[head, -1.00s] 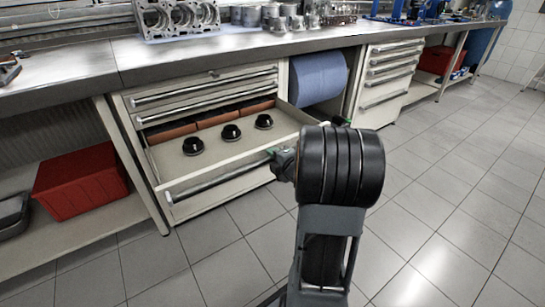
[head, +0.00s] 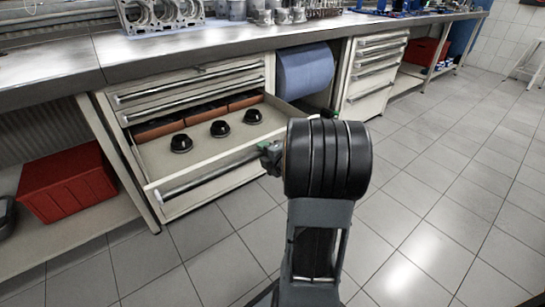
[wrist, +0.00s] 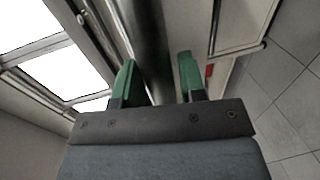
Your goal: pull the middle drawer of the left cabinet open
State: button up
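The left cabinet (head: 107,118) stands under the workbench, with one drawer (head: 205,158) pulled well out below two shut drawers. Its floor holds three black round parts (head: 220,129), with reddish-brown boxes (head: 198,116) behind them. A long bar handle (head: 205,176) runs along its front. My gripper (head: 264,151) is at the right end of this handle. My black wrist hides the drawer's right front corner.
A red bin (head: 68,183) sits on the low shelf at left. A blue roll (head: 305,72) hangs right of the cabinet, before a second drawer cabinet (head: 350,75). Engine parts stand on the workbench (head: 60,65). The tiled floor (head: 430,220) in front is clear.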

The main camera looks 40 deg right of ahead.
jog(key=s+r+b, duration=0.2)
jog(key=s, duration=1.1)
jog(key=shift+a+r, duration=0.25)
jog(key=shift+s, duration=0.1)
jog(key=shift+r, duration=0.15)
